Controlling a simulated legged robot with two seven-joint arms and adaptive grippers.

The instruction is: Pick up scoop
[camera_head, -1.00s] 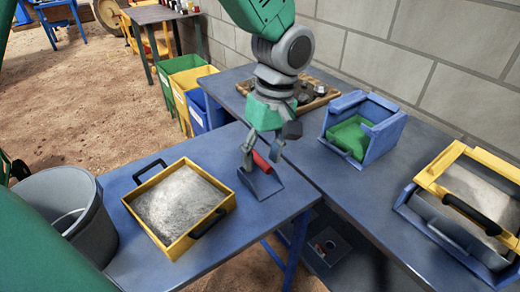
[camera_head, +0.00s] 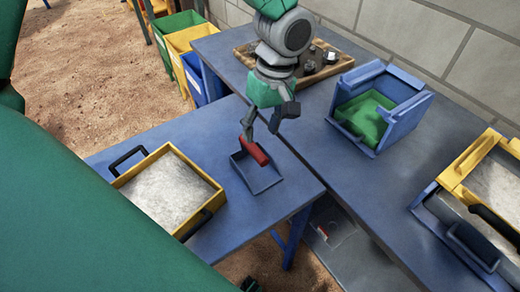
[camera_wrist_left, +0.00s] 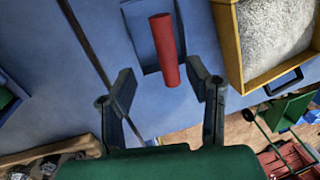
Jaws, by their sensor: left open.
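The scoop has a blue pan (camera_head: 258,177) and a red handle (camera_head: 256,153), and lies on the blue table near its right corner. My left gripper (camera_head: 260,128) is open at the upper end of the handle. In the left wrist view, the red handle (camera_wrist_left: 164,45) points from the blue pan (camera_wrist_left: 146,22) toward the gap between the fingers of my left gripper (camera_wrist_left: 161,79). The handle's near end lies close to the fingertips, nearer the right finger. Whether a finger touches it I cannot tell. My right gripper is not in view.
A yellow tray of grey powder (camera_head: 214,196) stands left of the scoop. A blue holder (camera_head: 405,118) with a green piece stands on the other table (camera_head: 330,160). A wooden tray (camera_head: 325,75) with small parts lies behind the gripper. Bins (camera_head: 190,45) stand at the back left.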

